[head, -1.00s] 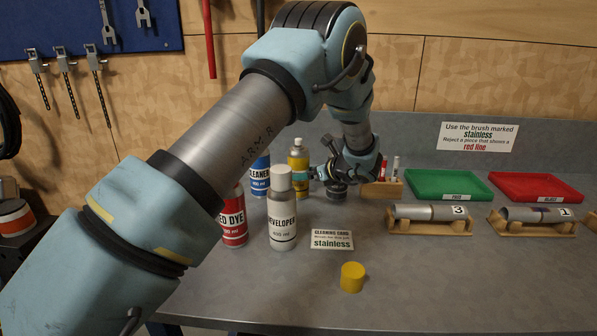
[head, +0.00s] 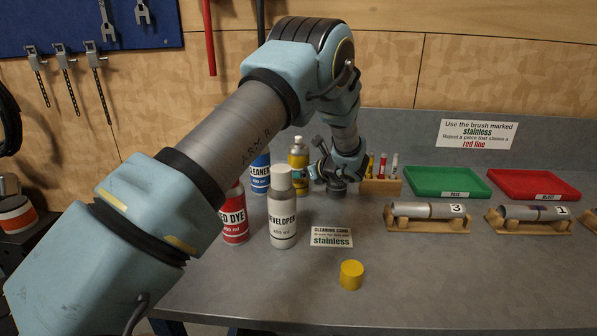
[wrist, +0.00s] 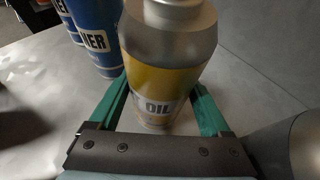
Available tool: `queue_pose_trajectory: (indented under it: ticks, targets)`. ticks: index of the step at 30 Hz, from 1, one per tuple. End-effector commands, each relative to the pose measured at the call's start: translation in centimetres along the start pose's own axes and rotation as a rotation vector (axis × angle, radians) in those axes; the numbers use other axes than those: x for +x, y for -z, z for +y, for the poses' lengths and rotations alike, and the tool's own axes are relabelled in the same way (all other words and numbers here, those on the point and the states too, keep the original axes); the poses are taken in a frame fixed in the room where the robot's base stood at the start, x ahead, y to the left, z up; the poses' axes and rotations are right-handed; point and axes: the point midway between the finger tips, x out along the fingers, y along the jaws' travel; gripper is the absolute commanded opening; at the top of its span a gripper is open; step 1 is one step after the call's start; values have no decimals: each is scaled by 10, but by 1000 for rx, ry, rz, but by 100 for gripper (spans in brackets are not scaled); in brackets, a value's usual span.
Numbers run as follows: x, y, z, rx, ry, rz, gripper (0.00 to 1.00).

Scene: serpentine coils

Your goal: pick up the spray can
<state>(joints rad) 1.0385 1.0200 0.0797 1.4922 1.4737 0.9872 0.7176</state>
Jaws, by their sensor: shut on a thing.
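The yellow spray can (head: 298,158), with a silver top, stands upright at the back of the bench. In the wrist view the can (wrist: 160,72) shows the letters "OIL" on its yellow label. My gripper (wrist: 160,100) has its two green fingers on either side of the can's body and is shut on it. In the head view my wrist partly covers the can's right side, and the fingers are hard to make out. I cannot tell whether the can's base is clear of the bench.
A blue cleaner can (head: 260,174) stands close left of the spray can. The red dye can (head: 235,215) and white developer can (head: 282,212) stand in front. A brush holder (head: 381,186) is to the right. A yellow cap (head: 351,275) lies on clear bench in front.

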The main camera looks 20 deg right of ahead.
Motion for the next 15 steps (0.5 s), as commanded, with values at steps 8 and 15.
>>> queue_pose_trajectory:
  ticks: [8,15]
  targets:
    - [0,0,0,0,0,-1,1]
    - [0,-2,0,-1,0,-2,0]
